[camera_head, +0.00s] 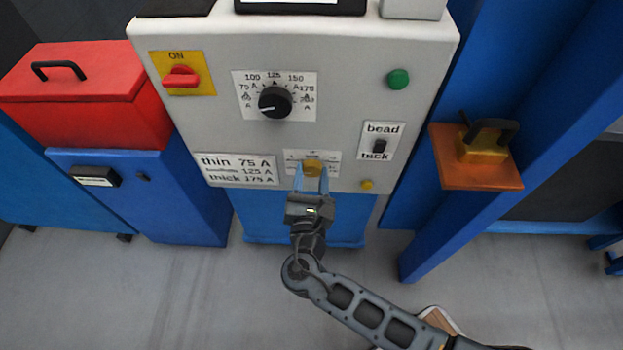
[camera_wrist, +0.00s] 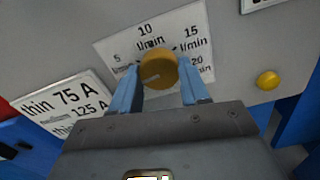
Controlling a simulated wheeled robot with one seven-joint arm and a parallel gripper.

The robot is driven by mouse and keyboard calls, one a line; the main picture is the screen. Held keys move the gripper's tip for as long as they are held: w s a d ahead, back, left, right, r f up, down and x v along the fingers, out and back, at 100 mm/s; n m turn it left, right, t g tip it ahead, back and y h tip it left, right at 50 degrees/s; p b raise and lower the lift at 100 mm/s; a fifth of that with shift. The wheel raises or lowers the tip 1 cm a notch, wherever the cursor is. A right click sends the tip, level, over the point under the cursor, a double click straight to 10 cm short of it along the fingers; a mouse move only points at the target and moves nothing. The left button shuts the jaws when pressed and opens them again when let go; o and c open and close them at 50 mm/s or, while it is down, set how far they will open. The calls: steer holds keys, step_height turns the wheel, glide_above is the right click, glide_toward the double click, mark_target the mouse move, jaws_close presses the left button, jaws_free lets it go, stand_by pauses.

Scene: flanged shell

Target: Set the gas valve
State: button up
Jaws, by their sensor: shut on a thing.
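The gas valve is a round yellow-brown knob (camera_wrist: 158,70) on a white scale plate marked 5, 10, 15 and 20 l/min in the wrist view. A pale line on its face points left and slightly down, toward the 5 side of the scale. In the head view the knob (camera_head: 312,168) sits low on the grey panel. My gripper (camera_head: 312,177) reaches it from below. Its two blue fingers (camera_wrist: 158,92) stand on either side of the knob and are shut on it. Parts of the scale are hidden behind the fingers and knob.
The grey panel also holds a red ON switch (camera_head: 181,77), a black amp dial (camera_head: 275,102), a green button (camera_head: 398,79), a bead/thick toggle (camera_head: 379,146) and a small yellow button (camera_head: 367,184). A thickness chart (camera_head: 236,168) is left of the knob. A blue post stands right.

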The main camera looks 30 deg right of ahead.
steer(key=m+b, duration=0.1)
steer(key=m, duration=0.1)
steer(key=m+b, duration=0.2)
steer(key=shift+f+m, duration=0.2)
steer(key=shift+m, duration=0.1)
steer(key=m+b, duration=0.3)
steer(key=m, duration=0.1)
steer(key=shift+m+b, duration=0.3)
steer(key=shift+b, duration=0.05)
steer(key=m+b, duration=0.7)
steer(key=m, duration=0.1)
steer(key=shift+b, duration=0.4)
steer(key=m+b, duration=0.4)
steer(key=b, duration=0.1)
steer(key=shift+m, duration=0.3)
steer(key=m+b, duration=0.3)
steer(key=b, duration=0.1)
steer(key=shift+m, duration=0.3)
steer(key=m+b, duration=0.3)
steer(key=shift+r, duration=0.1)
steer(key=shift+r+m+b, duration=0.15)
steer(key=shift+m+b, duration=0.95)
steer(key=shift+m, duration=0.1)
